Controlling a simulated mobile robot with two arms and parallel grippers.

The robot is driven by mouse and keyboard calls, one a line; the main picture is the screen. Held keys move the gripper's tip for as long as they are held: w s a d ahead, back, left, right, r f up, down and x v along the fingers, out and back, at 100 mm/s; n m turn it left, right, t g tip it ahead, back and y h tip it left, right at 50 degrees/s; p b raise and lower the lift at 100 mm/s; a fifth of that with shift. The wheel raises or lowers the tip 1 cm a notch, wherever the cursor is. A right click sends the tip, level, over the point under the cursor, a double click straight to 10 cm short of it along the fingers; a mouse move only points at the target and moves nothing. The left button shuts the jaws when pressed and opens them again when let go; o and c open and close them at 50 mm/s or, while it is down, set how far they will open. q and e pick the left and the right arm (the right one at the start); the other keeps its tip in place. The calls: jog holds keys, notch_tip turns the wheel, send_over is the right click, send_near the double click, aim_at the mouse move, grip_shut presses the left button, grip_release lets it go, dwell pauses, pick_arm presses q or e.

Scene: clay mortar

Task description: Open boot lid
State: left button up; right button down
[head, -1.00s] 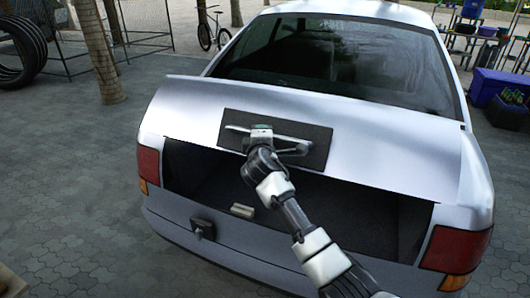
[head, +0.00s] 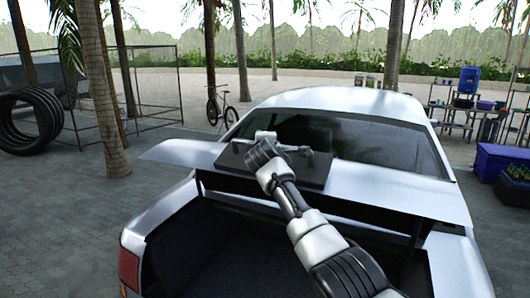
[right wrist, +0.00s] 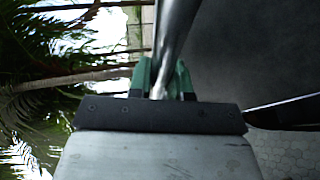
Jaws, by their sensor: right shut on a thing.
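The boot lid (head: 395,205) of the white car is raised to about level, with the dark boot (head: 235,255) open beneath it. A dark plate with a metal bar handle (head: 298,150) is on the lid. My right gripper (head: 264,138) is at the left part of this handle. In the right wrist view, the green-tipped fingers of my right gripper (right wrist: 162,80) are shut around the metal bar (right wrist: 177,35). The fingertips are partly hidden behind the bar. My left gripper is not in view.
The car's rear window (head: 340,140) is just behind the lid. A tree trunk (head: 103,95), a bicycle (head: 220,105) and stacked tyres (head: 30,122) stand to the left. Shelves (head: 475,110) and a blue bin (head: 500,165) stand to the right. Paving left of the car is clear.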

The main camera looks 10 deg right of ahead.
jog(key=shift+w+d+r, duration=0.1)
jog(key=shift+w+d, duration=0.2)
jog(key=shift+w, duration=0.1)
jog(key=c, duration=1.2)
grip_release()
jog(key=shift+c, duration=0.2)
jog(key=shift+o, duration=0.8)
jog(key=shift+w, duration=0.1)
jog(key=shift+s+a+b, duration=0.15)
jog(key=shift+s+b, duration=0.3)
jog(key=shift+s, duration=0.25)
jog(key=b+v, duration=0.4)
jog(key=v, duration=0.5)
jog(key=shift+s+r+b, duration=0.2)
jog(key=shift+r+b, duration=0.1)
jog(key=shift+r, duration=0.15)
